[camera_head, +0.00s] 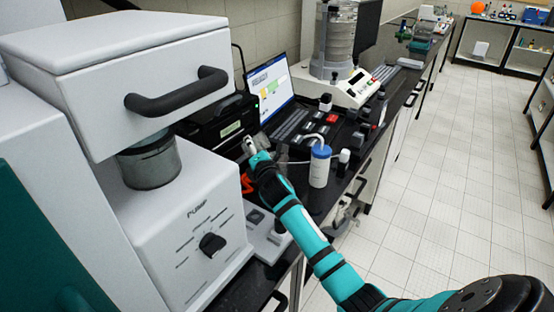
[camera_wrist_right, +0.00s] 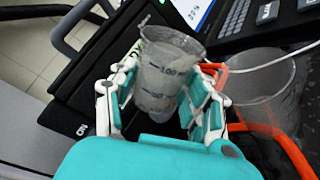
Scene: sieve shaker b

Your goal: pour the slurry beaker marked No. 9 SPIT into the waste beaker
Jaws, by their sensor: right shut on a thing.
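My right gripper (camera_head: 256,160) is at the bench, past the pump machine. In the right wrist view my right gripper (camera_wrist_right: 163,105) is shut on a clear graduated beaker (camera_wrist_right: 166,72) with greyish contents, one finger on each side. No marking "No. 9 SPIT" can be read on it. A second, wider clear beaker (camera_wrist_right: 262,82) stands to the right of the held one, apart from it; I cannot read a label on it. In the head view the beakers are too small or hidden to tell apart. My left gripper is not in view.
A wash bottle (camera_head: 320,166) with a blue cap stands right of my right gripper. The pump machine (camera_head: 180,228) stands close on the left. Behind are a laptop (camera_head: 270,88) and a sieve shaker (camera_head: 350,88). An orange-red frame (camera_wrist_right: 280,143) lies near the second beaker.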

